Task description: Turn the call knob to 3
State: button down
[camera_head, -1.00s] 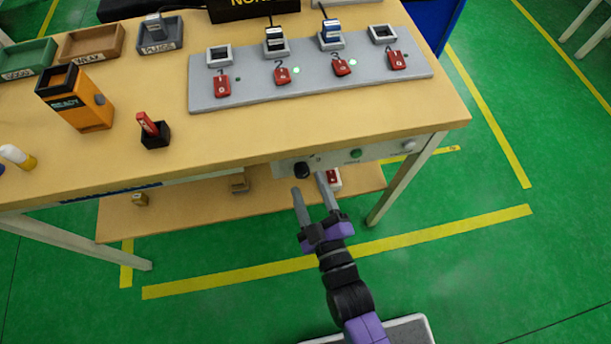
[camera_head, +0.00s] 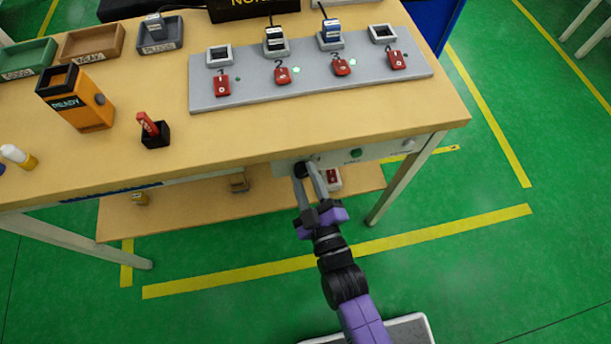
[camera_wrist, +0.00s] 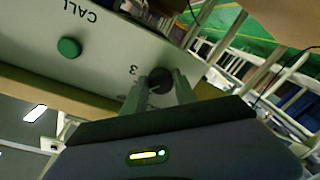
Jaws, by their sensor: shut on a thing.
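The black call knob (camera_head: 301,170) sits on the grey panel under the table's front edge. It also shows in the wrist view (camera_wrist: 160,80), between my fingertips, with a "3" printed on the panel beside it. My gripper (camera_head: 306,172) reaches up from below and is shut on the knob, one finger on each side. In the wrist view the fingers (camera_wrist: 160,92) hide part of the knob, and I cannot tell where its pointer is. The panel (camera_wrist: 112,55) carries the word "CALL" near a green button (camera_wrist: 69,47).
The green button (camera_head: 356,154) and a white knob (camera_head: 408,145) sit to the right on the same panel. A red-and-white box (camera_head: 332,178) is on the lower shelf (camera_head: 200,215), just right of my fingers. The table leg (camera_head: 400,185) stands farther right.

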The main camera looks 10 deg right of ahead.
jog(key=m+b, duration=0.1)
jog(key=m, duration=0.3)
jog(key=shift+a+f+b, duration=0.1)
jog(key=shift+f+b, duration=0.1)
jog(key=shift+b, duration=0.15)
jog(key=shift+m+t+b, duration=0.4)
jog(key=shift+m+b, duration=0.1)
jog(key=shift+m, duration=1.6)
jog(key=c, duration=1)
grip_release()
jog(key=s, duration=0.7)
jog(key=shift+s+d+f, duration=0.2)
jog(key=shift+s+d, duration=0.1)
jog(key=shift+s, duration=0.1)
